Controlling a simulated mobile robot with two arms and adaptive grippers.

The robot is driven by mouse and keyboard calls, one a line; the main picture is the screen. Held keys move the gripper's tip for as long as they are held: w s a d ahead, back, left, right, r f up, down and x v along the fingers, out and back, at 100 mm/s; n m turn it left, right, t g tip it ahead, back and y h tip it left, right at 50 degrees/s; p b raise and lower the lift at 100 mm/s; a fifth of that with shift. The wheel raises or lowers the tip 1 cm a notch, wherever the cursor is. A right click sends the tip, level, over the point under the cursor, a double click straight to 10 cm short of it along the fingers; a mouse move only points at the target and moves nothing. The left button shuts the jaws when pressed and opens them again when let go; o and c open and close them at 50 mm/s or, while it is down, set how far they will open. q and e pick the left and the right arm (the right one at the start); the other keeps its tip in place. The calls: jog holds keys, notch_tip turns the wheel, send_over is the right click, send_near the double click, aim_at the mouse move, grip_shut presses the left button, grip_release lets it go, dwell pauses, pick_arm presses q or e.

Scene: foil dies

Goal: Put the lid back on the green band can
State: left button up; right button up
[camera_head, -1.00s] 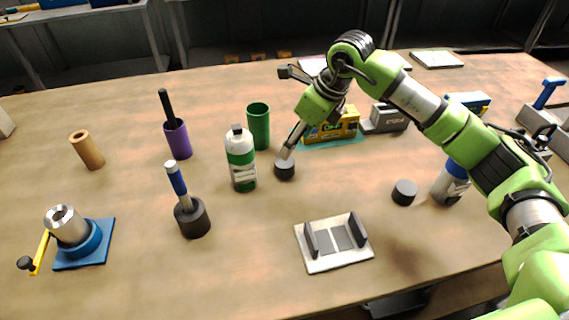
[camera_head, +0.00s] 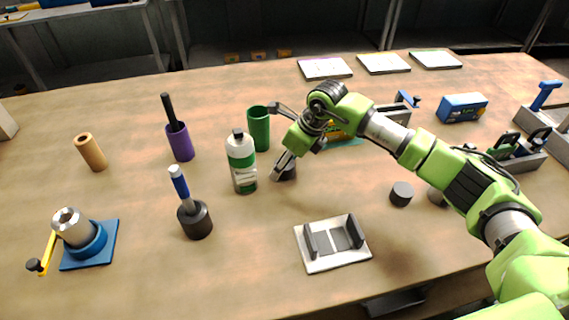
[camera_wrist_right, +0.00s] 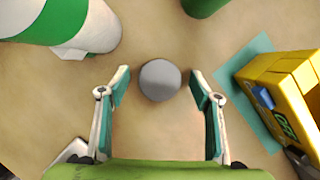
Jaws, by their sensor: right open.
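The green band can (camera_head: 241,165) is a white bottle with a green band and a narrow dark top. It stands upright on the table, left of my right gripper. Its side also fills the upper left of the right wrist view (camera_wrist_right: 90,22). A short dark grey cylinder, seemingly the lid (camera_head: 289,172), sits on the table to the right of the can. In the right wrist view the lid (camera_wrist_right: 160,81) lies between my open fingertips, with gaps on both sides. My right gripper (camera_head: 280,172) partly hides it in the head view. My left gripper is not in view.
A green cup (camera_head: 258,130) and yellow box (camera_head: 342,131) stand close behind the gripper. A second dark cylinder (camera_head: 401,194) sits to the right. A white tray with two uprights (camera_head: 318,266) lies in front.

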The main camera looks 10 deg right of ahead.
jog(key=shift+w+a+f, duration=0.2)
jog(key=shift+f, duration=0.4)
jog(key=c, duration=0.8)
jog(key=shift+c, duration=0.2)
jog(key=shift+r, duration=0.15)
jog(key=shift+r, duration=0.5)
jog(key=s+a+r+b, duration=0.4)
jog(key=s+r, duration=0.7)
jog(key=s, duration=0.2)
jog(key=shift+s+a+r, duration=0.15)
jog(key=shift+s+r, duration=0.05)
jog(key=shift+r, duration=0.2)
